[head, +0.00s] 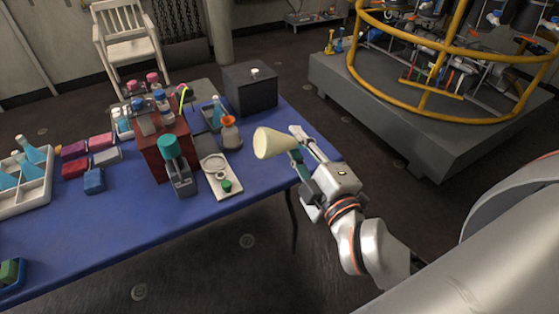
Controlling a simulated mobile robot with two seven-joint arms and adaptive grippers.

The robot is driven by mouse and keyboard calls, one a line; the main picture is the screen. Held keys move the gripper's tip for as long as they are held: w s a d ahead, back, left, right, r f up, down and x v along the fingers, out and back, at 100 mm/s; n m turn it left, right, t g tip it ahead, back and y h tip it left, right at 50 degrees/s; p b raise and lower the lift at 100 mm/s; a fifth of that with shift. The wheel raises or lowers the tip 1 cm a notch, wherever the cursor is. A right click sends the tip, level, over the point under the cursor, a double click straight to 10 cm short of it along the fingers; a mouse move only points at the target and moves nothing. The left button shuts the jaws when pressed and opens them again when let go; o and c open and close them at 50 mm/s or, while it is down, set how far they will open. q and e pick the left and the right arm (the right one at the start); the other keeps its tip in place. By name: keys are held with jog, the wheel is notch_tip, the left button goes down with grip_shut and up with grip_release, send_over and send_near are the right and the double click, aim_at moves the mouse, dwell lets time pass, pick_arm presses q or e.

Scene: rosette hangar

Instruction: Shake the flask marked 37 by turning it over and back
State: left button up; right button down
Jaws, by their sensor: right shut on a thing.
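My left gripper is not in view.
On the blue table (120,238) stand a dark box (250,92), an orange-topped flask (230,135), a white scale-like plate (222,183), a green-topped device (178,165) and a red block (150,158). A white tray (40,195) holds blue flasks. A yellow-railed platform (400,120) stands at right.

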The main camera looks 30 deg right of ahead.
jog(key=shift+m, duration=0.4)
jog(key=n, duration=0.1)
jog(key=n+p, duration=0.1)
jog(key=n, duration=0.1)
jog(key=n+p, duration=0.1)
jog(key=n, duration=0.1)
jog(key=shift+r, duration=0.25)
jog(key=n+p, duration=0.1)
jog(key=n, duration=0.1)
jog(key=shift+f+n, duration=0.1)
jog(key=shift+n, duration=0.3)
jog(key=n+p, duration=0.4)
jog(key=n, duration=0.2)
jog(key=shift+p, duration=0.3)
jog(key=shift+f+n+b, duration=0.1)
jog(key=shift+n+b, duration=0.25)
jog(key=shift+n, duration=0.05)
